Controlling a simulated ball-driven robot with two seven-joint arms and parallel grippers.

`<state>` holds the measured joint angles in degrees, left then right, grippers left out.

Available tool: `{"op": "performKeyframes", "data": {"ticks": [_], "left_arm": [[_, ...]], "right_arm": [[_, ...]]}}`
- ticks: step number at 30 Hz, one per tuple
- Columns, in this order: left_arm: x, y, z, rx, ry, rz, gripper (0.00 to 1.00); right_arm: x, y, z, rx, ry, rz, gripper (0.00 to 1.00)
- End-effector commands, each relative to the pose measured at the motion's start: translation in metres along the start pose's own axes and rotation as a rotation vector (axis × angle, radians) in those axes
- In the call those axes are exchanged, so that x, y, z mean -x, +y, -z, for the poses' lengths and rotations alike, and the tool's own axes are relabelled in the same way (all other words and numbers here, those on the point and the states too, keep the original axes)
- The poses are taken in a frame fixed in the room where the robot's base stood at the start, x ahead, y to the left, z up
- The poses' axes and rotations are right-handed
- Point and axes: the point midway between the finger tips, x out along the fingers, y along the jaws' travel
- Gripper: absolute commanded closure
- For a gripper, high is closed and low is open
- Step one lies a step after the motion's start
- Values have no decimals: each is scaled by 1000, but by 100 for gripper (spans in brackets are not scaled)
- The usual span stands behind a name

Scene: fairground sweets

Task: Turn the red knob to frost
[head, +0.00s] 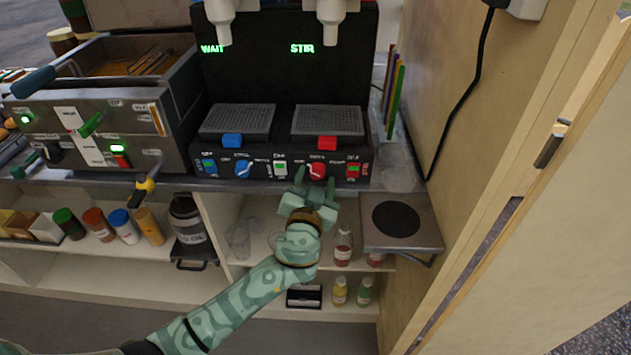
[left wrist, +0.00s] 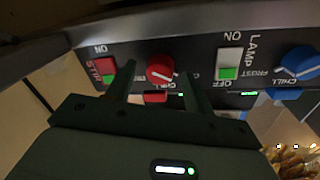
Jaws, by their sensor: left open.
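The red knob (head: 318,170) is on the right half of the black machine's front panel. It also shows in the left wrist view (left wrist: 160,69), where the panel appears upside down. A white pointer line on it slants toward the lower right there, near a partly hidden label. My left gripper (head: 314,179) is open at the panel. In the left wrist view its two fingers (left wrist: 158,75) stand on either side of the red knob, with visible gaps. Whether the fingertips touch the panel, I cannot tell. My right gripper is not in view.
The display (head: 301,49) reads STIR on the right, WAIT on the left. A shelf with bottles (head: 343,245) lies below.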

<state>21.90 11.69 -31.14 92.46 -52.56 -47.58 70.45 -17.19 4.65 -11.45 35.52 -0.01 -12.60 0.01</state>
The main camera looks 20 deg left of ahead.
Motion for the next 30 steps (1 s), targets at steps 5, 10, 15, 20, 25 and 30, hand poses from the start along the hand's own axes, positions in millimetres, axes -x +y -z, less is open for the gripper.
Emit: {"op": "performKeyframes", "data": {"ticks": [5, 10, 15, 20, 25, 30], "left_arm": [[-2, 0, 0, 0, 0, 0, 48], [-2, 0, 0, -1, 0, 0, 64], [-2, 0, 0, -1, 0, 0, 92], [-2, 0, 0, -8, -1, -1, 92], [-1, -1, 1, -49, -6, -2, 92], [-1, -1, 2, -143, -17, -7, 92]], "right_arm": [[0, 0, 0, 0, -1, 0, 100], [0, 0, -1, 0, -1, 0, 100], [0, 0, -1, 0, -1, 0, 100], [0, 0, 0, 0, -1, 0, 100], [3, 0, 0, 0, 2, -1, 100], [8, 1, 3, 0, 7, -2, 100]]}}
